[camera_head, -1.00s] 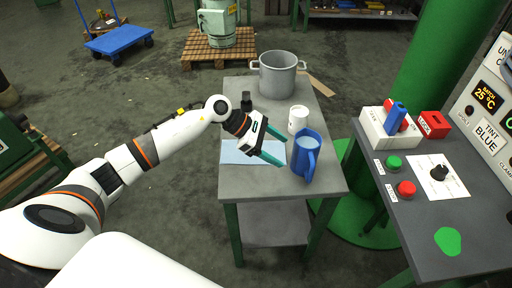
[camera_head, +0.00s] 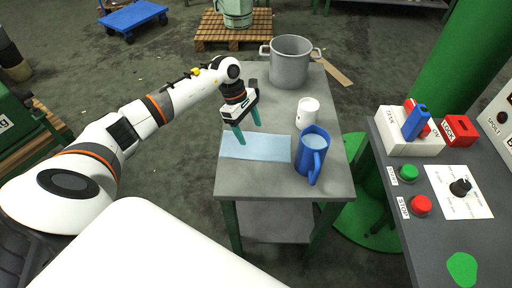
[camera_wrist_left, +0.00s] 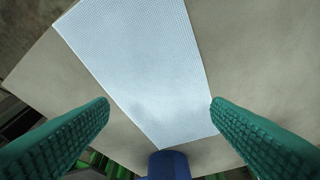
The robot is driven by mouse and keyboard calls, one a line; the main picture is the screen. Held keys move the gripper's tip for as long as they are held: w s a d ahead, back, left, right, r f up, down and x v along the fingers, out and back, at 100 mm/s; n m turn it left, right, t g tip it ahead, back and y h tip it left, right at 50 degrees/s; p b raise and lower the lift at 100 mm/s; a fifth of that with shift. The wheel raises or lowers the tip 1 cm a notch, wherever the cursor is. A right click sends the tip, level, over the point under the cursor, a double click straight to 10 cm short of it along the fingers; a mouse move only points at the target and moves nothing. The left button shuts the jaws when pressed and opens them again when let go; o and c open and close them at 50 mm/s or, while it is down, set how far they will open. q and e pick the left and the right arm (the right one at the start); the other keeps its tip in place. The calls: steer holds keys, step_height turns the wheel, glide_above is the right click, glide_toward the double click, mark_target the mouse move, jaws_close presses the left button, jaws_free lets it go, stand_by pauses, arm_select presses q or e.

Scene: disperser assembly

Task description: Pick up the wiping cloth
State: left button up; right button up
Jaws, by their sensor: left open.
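The wiping cloth (camera_head: 262,148) is a flat light-blue rectangle lying on the grey table (camera_head: 240,184), near its left edge. It also shows in the left wrist view (camera_wrist_left: 140,55), flat below and between the fingers. My left gripper (camera_head: 248,134) is open and empty, with its green fingers pointing down over the cloth's left and middle part. In the left wrist view the two fingers (camera_wrist_left: 160,125) stand wide apart on either side of the cloth. I cannot tell whether the fingertips touch it. My right gripper is not in view.
A blue jug (camera_head: 312,152) stands just right of the cloth, with a white cup (camera_head: 307,112) behind it. A grey pot (camera_head: 290,62) stands at the table's far end. A control bench (camera_head: 440,200) with buttons is at the right.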

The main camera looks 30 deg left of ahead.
mark_target(256, 146)
arm_select(q)
steer(key=b+x, duration=0.2)
steer(key=x, duration=0.1)
steer(key=shift+d+f, duration=0.1)
steer(key=shift+f, duration=0.25)
steer(key=shift+d+f, duration=0.15)
steer(key=shift+f, duration=0.15)
steer(key=shift+c, duration=0.5)
jaws_close()
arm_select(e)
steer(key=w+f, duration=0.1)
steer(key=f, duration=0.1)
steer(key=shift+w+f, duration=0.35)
arm_select(q)
step_height(256, 146, up, 12)
steer(key=p, duration=0.6)
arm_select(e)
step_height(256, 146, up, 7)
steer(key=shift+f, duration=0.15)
arm_select(q)
steer(key=shift+r, duration=0.1)
